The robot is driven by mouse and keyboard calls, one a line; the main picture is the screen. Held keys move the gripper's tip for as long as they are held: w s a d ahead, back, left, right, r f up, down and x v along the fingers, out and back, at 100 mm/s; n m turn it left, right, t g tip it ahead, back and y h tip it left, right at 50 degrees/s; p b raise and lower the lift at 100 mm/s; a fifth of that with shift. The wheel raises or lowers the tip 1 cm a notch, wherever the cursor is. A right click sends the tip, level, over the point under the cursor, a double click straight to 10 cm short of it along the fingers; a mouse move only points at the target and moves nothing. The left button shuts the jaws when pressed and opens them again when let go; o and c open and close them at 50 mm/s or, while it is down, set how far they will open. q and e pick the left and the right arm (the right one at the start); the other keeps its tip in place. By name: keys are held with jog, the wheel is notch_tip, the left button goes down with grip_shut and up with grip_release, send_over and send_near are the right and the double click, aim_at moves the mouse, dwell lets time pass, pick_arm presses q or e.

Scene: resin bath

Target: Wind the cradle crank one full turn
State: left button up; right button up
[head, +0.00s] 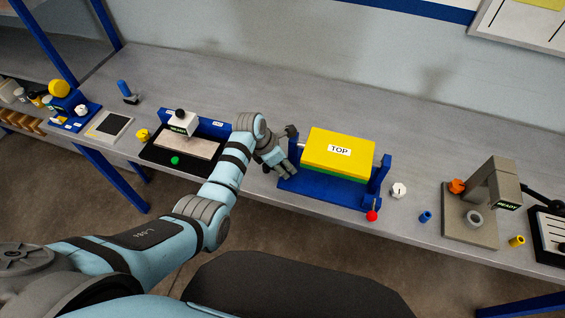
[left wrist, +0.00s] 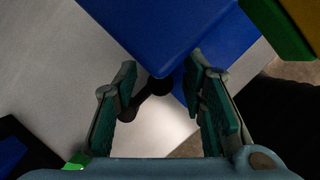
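The cradle (head: 322,190) is a blue frame on the bench in the head view. It holds a yellow block (head: 365,146) labelled TOP with a green layer (head: 340,176) below. A red knob (head: 372,216) sits at its front right. My left gripper (head: 284,170) is at the cradle's left end, pointing down. In the left wrist view its fingers (left wrist: 163,82) are apart, with blue cradle parts (left wrist: 165,30) beyond. A dark bent piece with a round end (left wrist: 150,94), apparently the crank, shows between the fingers; contact is unclear. My right gripper is not in view.
To the right are a white round piece (head: 399,189), a blue ring (head: 425,216) and a grey press (head: 470,228). The bench behind the cradle is clear.

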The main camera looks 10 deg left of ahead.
pick_arm(q)
jog(key=shift+r, duration=0.1)
grip_shut()
jog(key=shift+m, duration=0.3)
